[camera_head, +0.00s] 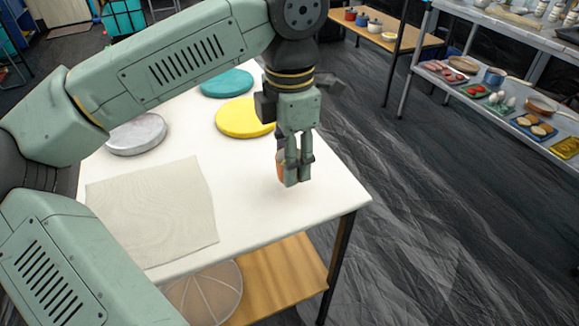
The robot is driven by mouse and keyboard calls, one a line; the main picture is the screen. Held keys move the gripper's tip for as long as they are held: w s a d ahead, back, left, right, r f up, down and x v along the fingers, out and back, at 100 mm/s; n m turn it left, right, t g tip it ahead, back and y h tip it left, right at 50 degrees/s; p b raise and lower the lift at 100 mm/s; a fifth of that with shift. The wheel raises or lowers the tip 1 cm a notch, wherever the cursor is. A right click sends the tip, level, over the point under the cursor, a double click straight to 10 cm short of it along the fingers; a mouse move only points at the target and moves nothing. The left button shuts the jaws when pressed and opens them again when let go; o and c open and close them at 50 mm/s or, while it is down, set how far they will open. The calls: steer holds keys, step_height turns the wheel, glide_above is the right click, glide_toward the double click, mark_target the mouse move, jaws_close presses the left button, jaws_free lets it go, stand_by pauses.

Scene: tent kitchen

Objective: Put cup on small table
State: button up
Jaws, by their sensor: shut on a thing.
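My gripper (297,180) points down over the right part of a white table (255,210). It is shut on an orange-brown cup (280,166), which is mostly hidden behind the fingers. I cannot tell whether the cup touches the tabletop or hangs just above it. The table has dark legs and a lower wooden shelf (280,275).
On the white table lie a beige cloth (150,210), a grey disc (137,135), a yellow disc (240,118) and a teal disc (226,82). Metal shelves (500,100) with food trays stand at the right. A wooden table (395,38) with small pots stands behind. Dark floor lies between.

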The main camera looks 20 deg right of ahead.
steer(key=shift+f, duration=1.3)
steer(key=shift+f, duration=0.2)
steer(key=o, duration=0.9)
steer(key=shift+c, duration=0.2)
steer(key=shift+r, duration=0.1)
step_height(320, 180, up, 12)
steer(key=shift+p, duration=0.45)
steer(key=shift+s, duration=0.1)
